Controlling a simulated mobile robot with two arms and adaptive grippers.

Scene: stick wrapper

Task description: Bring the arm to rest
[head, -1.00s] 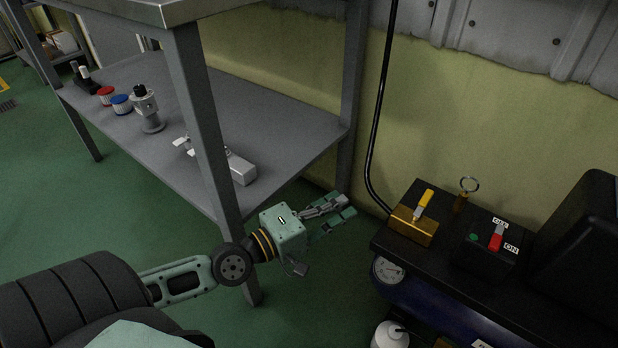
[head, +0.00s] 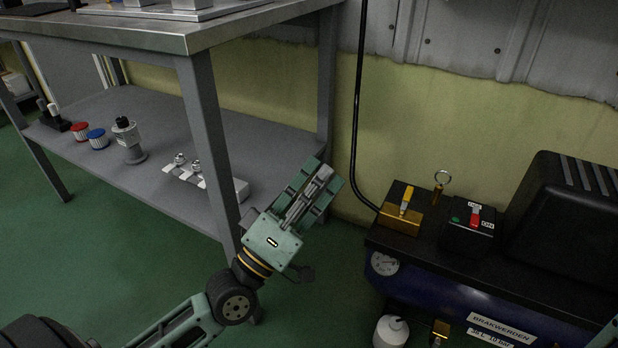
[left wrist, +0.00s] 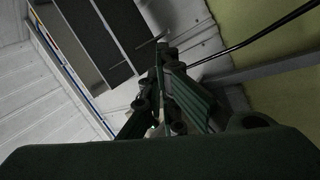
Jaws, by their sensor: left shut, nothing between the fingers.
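My left gripper (head: 316,190) is green and grey and points up and to the right in the head view. It is in the air in front of the workbench's right legs, left of the compressor. Its fingers are shut with nothing between them. The left wrist view shows the shut fingers (left wrist: 165,85) close up, with the wall and dark panels beyond. My right gripper does not show in either view.
A metal workbench (head: 230,28) with a lower shelf (head: 80,148) stands at left; the shelf holds a red-topped and a blue-topped container and a grey fitting. A compressor (head: 430,275) with a red switch (head: 475,217) stands at right. Green floor lies between.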

